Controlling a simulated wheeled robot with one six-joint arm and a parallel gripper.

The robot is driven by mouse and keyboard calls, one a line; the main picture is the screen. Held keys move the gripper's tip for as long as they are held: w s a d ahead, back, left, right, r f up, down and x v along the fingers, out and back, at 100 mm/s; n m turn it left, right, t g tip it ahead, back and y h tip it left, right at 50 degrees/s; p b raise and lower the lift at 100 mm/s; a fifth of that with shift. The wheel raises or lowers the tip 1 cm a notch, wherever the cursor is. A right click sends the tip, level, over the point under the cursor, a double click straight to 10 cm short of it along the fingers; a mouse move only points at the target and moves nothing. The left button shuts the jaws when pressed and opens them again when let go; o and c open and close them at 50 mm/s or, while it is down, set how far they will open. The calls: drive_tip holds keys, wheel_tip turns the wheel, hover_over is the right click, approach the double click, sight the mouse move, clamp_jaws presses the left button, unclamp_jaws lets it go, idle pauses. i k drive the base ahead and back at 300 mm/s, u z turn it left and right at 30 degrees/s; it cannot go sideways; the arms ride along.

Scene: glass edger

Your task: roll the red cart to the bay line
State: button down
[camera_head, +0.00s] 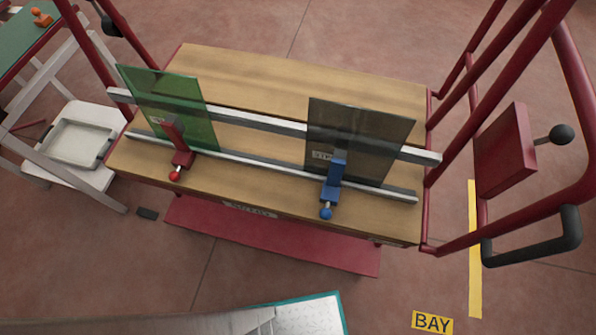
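The red cart (270,240) fills the middle of the head view. It has a wooden deck, red tube frames at both ends and a lower red ledge along its near side. A black handle (540,245) hangs on the right frame, beside a red box with a black-knobbed lever (550,136). The yellow bay line (475,255) runs along the floor at the right; the cart's right frame overlaps part of it in the picture. A yellow BAY label (432,321) lies on the floor near it. My gripper is not in view.
A green glass pane (172,100) and a dark pane (360,130) stand on the deck between rails, with a red clamp (178,148) and a blue clamp (334,185). A white stand with a tray (75,140) is close at left.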

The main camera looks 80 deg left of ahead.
sight(256, 192)
drive_tip(key=u, duration=0.4)
drive_tip(key=k, duration=0.8)
drive_tip(key=u, duration=0.9)
drive_tip(key=k, duration=0.45)
drive_tip(key=z, duration=1.25)
drive_tip(key=i, duration=0.5)
drive_tip(key=z, duration=0.1)
